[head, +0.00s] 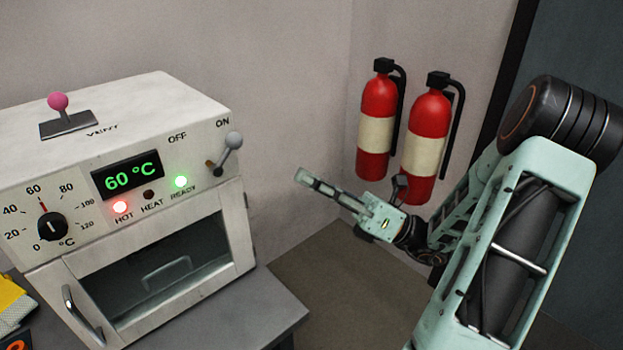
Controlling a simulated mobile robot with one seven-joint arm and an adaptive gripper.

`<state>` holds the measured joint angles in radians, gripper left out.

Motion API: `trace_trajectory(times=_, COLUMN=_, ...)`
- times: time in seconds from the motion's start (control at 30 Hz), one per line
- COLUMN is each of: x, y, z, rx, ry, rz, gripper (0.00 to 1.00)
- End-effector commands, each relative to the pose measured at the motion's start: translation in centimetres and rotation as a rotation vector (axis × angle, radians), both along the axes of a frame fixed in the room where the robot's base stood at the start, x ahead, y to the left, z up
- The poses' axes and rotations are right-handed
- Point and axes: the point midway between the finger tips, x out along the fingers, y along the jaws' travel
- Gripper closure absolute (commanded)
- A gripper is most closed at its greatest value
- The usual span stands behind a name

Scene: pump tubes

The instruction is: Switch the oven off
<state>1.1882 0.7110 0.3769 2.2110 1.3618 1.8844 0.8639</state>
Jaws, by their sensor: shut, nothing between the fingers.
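The white oven (243,215) stands on a grey bench at the left in the head view. Its grey ball-ended switch lever (226,152) is at the upper right of the front panel, tilted right toward the ON label. The OFF label is to its left. The display (127,176) reads 60 °C. The red HOT light and the green READY light are lit; the HEAT light is dark. My gripper (303,178) is shut and empty, to the right of the lever and apart from it, pointing left toward the oven.
A pink-knobbed VENT lever (58,102) stands on the oven top. A temperature dial (50,226) and a door handle (82,314) are on the front. Two red fire extinguishers (377,105) hang on the wall behind my arm. The space between gripper and lever looks clear.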

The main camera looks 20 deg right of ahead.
Motion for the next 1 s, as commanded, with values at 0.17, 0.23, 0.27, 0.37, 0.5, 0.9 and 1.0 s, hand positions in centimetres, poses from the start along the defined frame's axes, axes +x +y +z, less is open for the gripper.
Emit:
trace_trajectory(times=0.17, x=1.9, y=3.1, z=1.9, rx=-0.002, ry=-0.001, rz=0.005, gripper=1.0)
trace_trajectory(times=0.23, x=2.6, y=4.2, z=2.6, rx=-0.001, ry=-0.001, rz=0.005, gripper=1.0)
trace_trajectory(times=0.27, x=2.9, y=4.6, z=2.8, rx=-0.001, ry=0.0, rz=0.004, gripper=1.0)
trace_trajectory(times=0.37, x=3.7, y=5.8, z=3.6, rx=-0.001, ry=0.0, rz=0.004, gripper=1.0)
trace_trajectory(times=0.5, x=4.6, y=7.0, z=4.3, rx=-0.001, ry=0.0, rz=0.001, gripper=1.0)
trace_trajectory(times=0.9, x=5.0, y=7.6, z=4.7, rx=0.0, ry=0.001, rz=0.001, gripper=1.0)
trace_trajectory(times=1.0, x=5.0, y=7.6, z=4.8, rx=0.0, ry=0.001, rz=0.001, gripper=1.0)
